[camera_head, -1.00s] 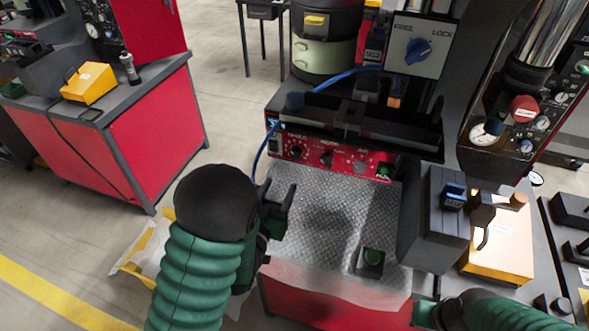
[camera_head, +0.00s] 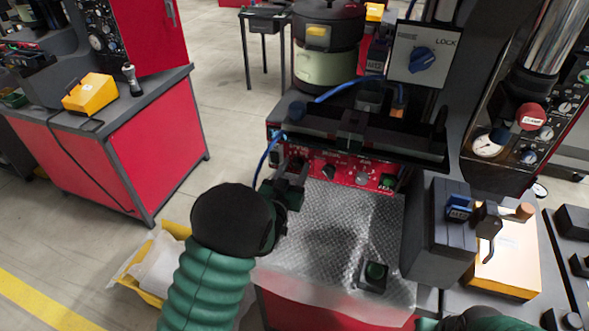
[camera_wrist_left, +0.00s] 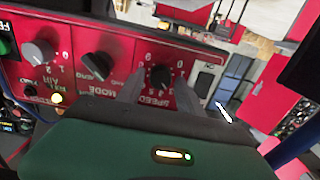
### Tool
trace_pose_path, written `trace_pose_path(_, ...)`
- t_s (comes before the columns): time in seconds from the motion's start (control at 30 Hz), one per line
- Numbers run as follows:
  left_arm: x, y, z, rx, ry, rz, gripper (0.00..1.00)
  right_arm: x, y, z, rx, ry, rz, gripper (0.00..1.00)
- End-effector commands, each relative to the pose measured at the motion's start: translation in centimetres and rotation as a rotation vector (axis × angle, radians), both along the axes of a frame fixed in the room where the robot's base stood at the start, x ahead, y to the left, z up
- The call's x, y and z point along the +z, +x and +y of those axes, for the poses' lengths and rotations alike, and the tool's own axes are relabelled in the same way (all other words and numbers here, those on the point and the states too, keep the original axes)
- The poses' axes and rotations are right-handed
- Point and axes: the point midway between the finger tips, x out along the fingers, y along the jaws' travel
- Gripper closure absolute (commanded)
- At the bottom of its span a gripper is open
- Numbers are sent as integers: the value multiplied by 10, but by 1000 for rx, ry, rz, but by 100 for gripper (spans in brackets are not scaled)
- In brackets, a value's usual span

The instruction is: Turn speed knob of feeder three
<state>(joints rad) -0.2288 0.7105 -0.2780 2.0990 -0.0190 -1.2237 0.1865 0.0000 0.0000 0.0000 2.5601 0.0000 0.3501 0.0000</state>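The feeder's red control panel (camera_head: 345,174) is at the centre of the head view, below the dark rail. In the left wrist view, the speed knob (camera_wrist_left: 160,77) is a small black knob on the panel, with numbers around it and the word SPEED below. My left gripper (camera_head: 297,180) is at the panel's left end and partly covers that knob in the head view. In the wrist view its fingers (camera_wrist_left: 158,92) are apart, one on each side of the speed knob; I cannot tell whether they touch it. My right gripper is out of view.
The black mode knob (camera_wrist_left: 97,66) and grey air knob (camera_wrist_left: 40,53) sit beside the speed knob. A blue hose (camera_head: 266,160) runs close to my left gripper.

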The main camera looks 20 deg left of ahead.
Motion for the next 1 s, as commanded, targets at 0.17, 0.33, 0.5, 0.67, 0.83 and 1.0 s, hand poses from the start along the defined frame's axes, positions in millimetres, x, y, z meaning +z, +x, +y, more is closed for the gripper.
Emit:
trace_pose_path(0.17, 0, 0, 0, 0, 0, 0, 82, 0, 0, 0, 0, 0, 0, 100)
trace_pose_path(0.33, 0, 0, 0, 0, 0, 0, 100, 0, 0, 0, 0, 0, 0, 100)
trace_pose_path(0.5, 0, 0, 0, 0, 3, 0, 100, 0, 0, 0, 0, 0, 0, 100)
trace_pose_path(0.67, -1, -1, 0, 0, 33, -1, 100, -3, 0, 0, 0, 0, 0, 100)
trace_pose_path(0.83, -2, -1, 0, 0, 115, -3, 100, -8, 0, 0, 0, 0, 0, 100)
trace_pose_path(1.0, -2, -1, -1, -1, 230, -9, 100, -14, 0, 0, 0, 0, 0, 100)
